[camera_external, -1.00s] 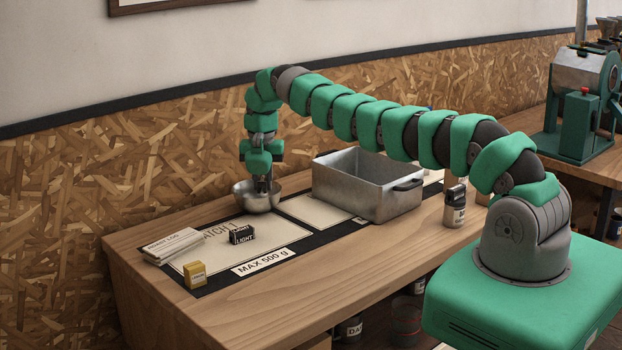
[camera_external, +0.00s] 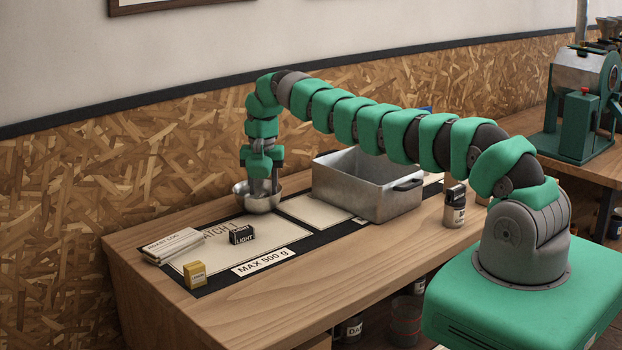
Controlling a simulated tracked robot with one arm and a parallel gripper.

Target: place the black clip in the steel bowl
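The steel bowl (camera_external: 243,200) stands near the back edge of the bench, at the far end of the printed mat. My gripper (camera_external: 262,188) points down over the bowl, with its fingertips at or just inside the rim. The bowl's front wall and the small view hide the fingertips, so I cannot tell whether they are open or shut.
A deep metal pan (camera_external: 366,190) stands right of the bowl. A small canister (camera_external: 455,207) stands on the right. The bench front is clear.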

